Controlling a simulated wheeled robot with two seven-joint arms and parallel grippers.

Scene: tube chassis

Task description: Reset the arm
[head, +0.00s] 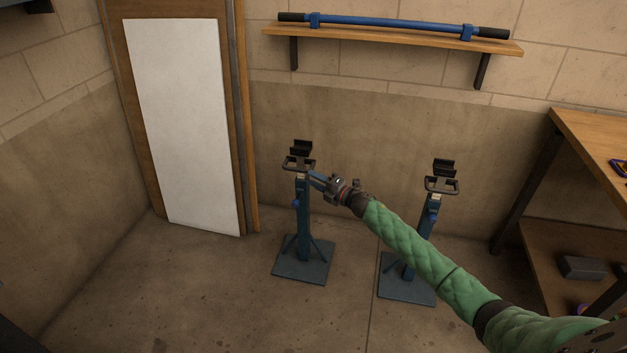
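My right arm (420,250), in a green quilted sleeve, reaches in from the lower right. My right gripper (319,180) is at the upper part of the left blue stand (303,215), just below its black cradle, and overlaps the post in the picture. Whether it touches the stand, and whether its small fingers are open or shut, I cannot tell. I see nothing clearly held in it. My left gripper is not in view.
A second blue stand (433,215) is partly behind my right forearm. A blue tube (390,24) with black ends lies on the wall shelf (400,41). A workbench (590,140) is at the right. A white door panel (185,125) is at the left, with clear floor before it.

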